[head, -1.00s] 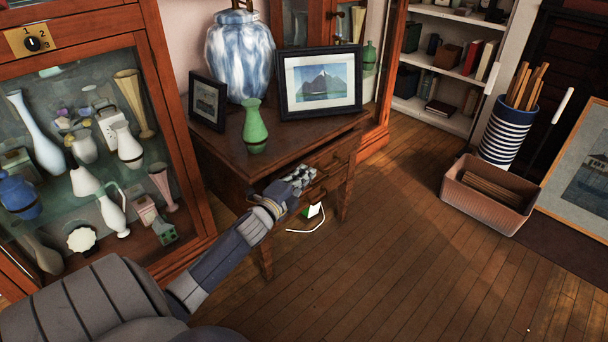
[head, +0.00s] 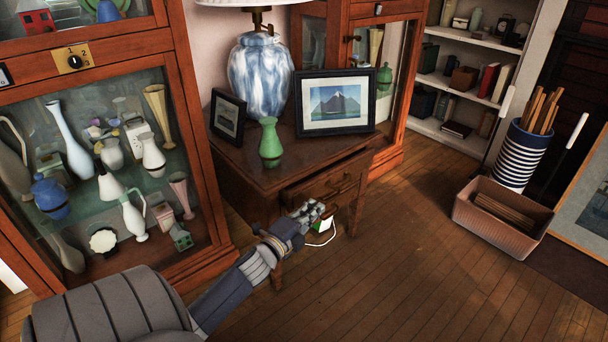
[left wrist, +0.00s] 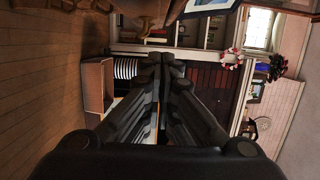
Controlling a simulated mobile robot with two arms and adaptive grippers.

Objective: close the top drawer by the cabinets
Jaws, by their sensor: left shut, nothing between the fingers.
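The small wooden side table (head: 250,178) stands between the cabinets. Its top drawer (head: 326,187) faces front right, just under the tabletop, and appears to stand out slightly; the exact gap is hard to tell. My left gripper (head: 314,212) is shut and empty, just in front of and below the drawer front, seemingly apart from it. In the left wrist view the closed fingers (left wrist: 168,62) point away from me, and part of the table (left wrist: 145,8) shows at the top edge. My right gripper is not in view.
A green vase (head: 270,143), a blue-white lamp (head: 258,75) and framed pictures (head: 335,103) stand on the tabletop. A glass cabinet (head: 205,165) is at left.

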